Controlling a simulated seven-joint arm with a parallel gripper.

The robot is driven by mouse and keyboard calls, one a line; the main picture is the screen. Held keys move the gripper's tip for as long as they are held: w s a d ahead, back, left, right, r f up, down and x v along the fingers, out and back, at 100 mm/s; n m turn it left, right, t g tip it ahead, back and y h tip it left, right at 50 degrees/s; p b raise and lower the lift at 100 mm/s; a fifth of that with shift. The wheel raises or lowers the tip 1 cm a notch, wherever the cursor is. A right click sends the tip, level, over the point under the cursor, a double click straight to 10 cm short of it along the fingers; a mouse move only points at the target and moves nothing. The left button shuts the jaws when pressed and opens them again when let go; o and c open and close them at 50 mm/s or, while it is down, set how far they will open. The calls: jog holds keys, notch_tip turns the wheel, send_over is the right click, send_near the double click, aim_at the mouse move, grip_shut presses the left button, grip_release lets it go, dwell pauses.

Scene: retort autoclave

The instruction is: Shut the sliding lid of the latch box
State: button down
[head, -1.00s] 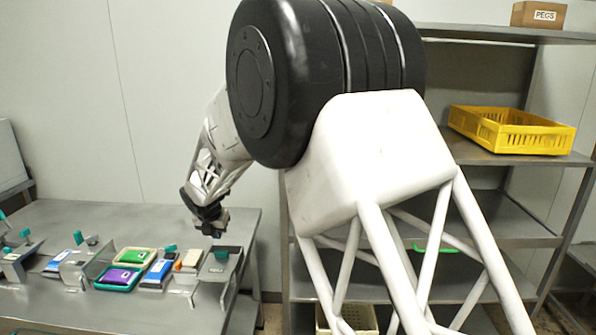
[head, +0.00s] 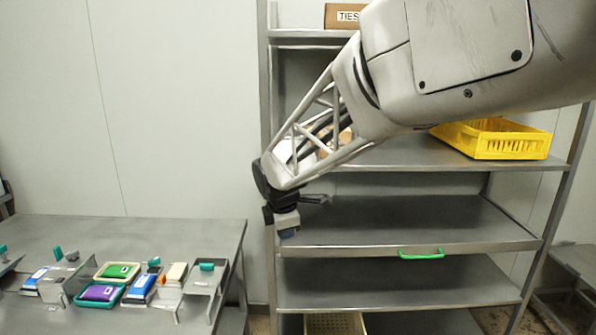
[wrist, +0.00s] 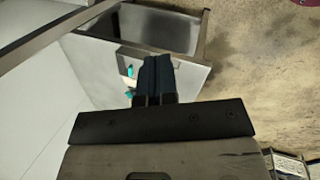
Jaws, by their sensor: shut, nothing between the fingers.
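Grey metal boxes with teal handles stand on the table; I cannot tell for certain which is the latch box. One grey metal box (head: 203,282) with a teal handle (head: 207,266) stands at the table's right end. Another angled grey metal piece (head: 70,274) with a teal block is further left. Whether a sliding lid is open cannot be made out. My gripper (head: 288,233) hangs right of the table, in front of the shelf rack, apart from the boxes. In the wrist view its dark blue fingers (wrist: 155,72) are together and empty.
The grey table (head: 150,232) also carries a green packet (head: 118,271), a purple packet (head: 99,293) in a teal tray, and blue-and-white packs (head: 140,287). The shelf rack (head: 400,222) at right holds a yellow crate (head: 505,143). A green handle (head: 421,256) is on one shelf edge.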

jog(key=s+d+m, duration=0.7)
jog(key=s, duration=0.4)
jog(key=s+d+m, duration=0.7)
jog(key=s, duration=0.4)
jog(key=s+d+m+g, duration=0.1)
jog(key=s+d+m, duration=0.6)
jog(key=s, duration=0.5)
jog(key=shift+d, duration=0.25)
jog(key=shift+s+y, duration=0.1)
jog(key=shift+y, duration=0.2)
